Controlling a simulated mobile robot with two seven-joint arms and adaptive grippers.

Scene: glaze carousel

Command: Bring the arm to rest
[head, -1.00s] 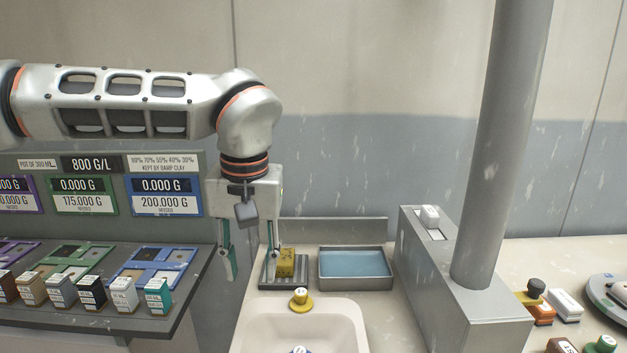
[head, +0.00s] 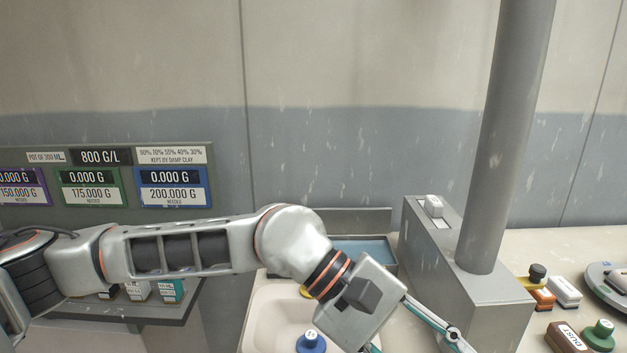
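My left arm reaches in from the left, low across the view. Its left gripper (head: 418,345) hangs over the right part of the pale sink (head: 255,335) and the counter beside it. The fingers spread well apart, and nothing shows between them; their tips are cut off by the bottom edge. My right gripper is not in view.
A grey box (head: 470,290) with a thick post (head: 505,140) stands just right of the gripper. A blue-knobbed thing (head: 311,342) is in the sink. Stamps and small blocks, including a green-knobbed one (head: 600,335), lie at right. Weight displays (head: 172,187) stand at left.

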